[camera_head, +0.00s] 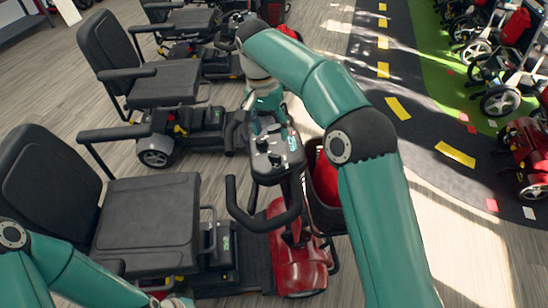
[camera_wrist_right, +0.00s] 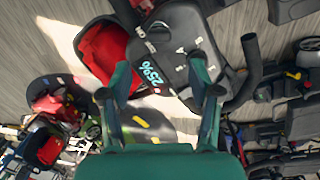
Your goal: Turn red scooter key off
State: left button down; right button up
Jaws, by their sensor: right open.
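The red scooter (camera_head: 298,262) stands in the middle of the head view, with a black control console (camera_head: 268,168) and looped black handlebars (camera_head: 234,205). The console also shows in the wrist view (camera_wrist_right: 180,28), with "25%" lettering. The key cannot be made out clearly among its small controls. My right gripper (camera_head: 264,112) is at the far side of the console in the head view. In the wrist view my right gripper (camera_wrist_right: 158,92) has its two fingers spread, with nothing between them, in front of the console. Only a bit of my left gripper shows at the bottom left edge.
A black seat (camera_head: 150,215) stands left of the console. More scooters (camera_head: 165,88) line up behind it. A dark road mat (camera_head: 415,120) with yellow dashes lies right, with further vehicles (camera_head: 500,100) beyond.

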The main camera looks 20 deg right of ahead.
aim_at(275, 154)
jog(key=f, duration=0.5)
jog(key=s+f, duration=0.1)
jog(key=f, duration=0.2)
jog(key=shift+d+f, duration=0.3)
jog(key=shift+d, duration=0.1)
